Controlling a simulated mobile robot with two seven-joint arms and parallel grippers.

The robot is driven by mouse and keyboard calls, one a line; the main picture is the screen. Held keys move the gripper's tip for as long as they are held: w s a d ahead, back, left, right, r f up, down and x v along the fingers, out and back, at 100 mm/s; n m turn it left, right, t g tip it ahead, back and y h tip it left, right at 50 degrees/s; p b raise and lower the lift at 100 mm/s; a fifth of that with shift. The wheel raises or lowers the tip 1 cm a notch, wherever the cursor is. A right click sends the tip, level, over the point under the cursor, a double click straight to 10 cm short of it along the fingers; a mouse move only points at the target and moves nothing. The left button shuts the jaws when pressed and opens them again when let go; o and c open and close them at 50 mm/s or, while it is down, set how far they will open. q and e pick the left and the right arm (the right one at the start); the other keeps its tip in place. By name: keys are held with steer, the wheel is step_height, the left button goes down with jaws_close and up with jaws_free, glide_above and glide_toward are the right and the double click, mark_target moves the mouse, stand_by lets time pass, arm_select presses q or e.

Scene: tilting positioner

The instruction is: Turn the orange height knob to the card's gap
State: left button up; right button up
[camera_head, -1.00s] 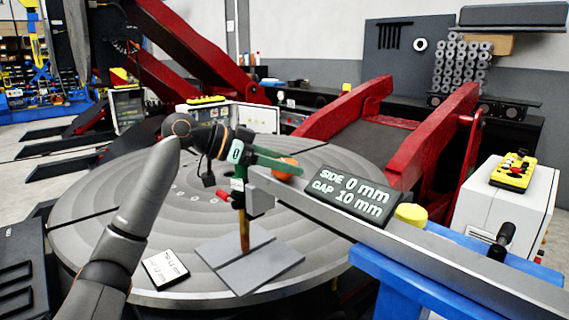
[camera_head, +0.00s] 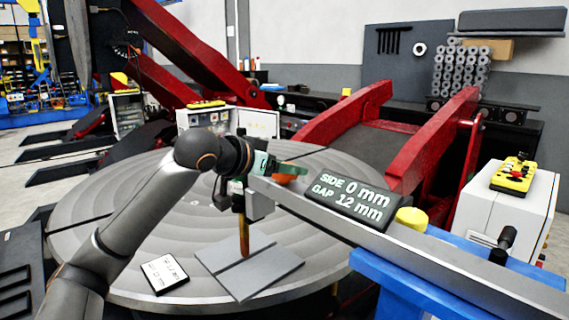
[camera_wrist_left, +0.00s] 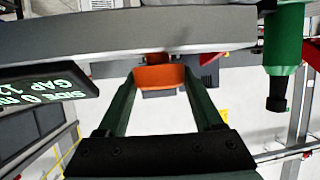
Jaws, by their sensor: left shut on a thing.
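The dark display (camera_head: 350,200) on the beam reads SIDE 0 mm, GAP 12 mm. The white card (camera_head: 164,273) lies on the round table; its small print is hard to read. The torch tip (camera_head: 244,238) points down over the grey plates (camera_head: 272,273). My right gripper is out of view.
The grey beam (camera_head: 450,258) runs to the lower right over a blue stand (camera_head: 400,275). A yellow knob (camera_head: 411,218) is beside the display. The round table (camera_head: 110,225) is mostly clear. A control box (camera_head: 512,208) stands at right.

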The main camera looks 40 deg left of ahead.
arm_select(q)
steer(key=shift+y, duration=0.3)
steer(key=o, duration=1.4)
steer(key=shift+c, duration=0.2)
steer(key=shift+s, duration=0.1)
steer(key=shift+s, duration=0.15)
steer(key=b+v, duration=0.3)
steer(key=v, duration=0.9)
steer(key=shift+b, duration=0.35)
steer(key=shift+r, duration=0.1)
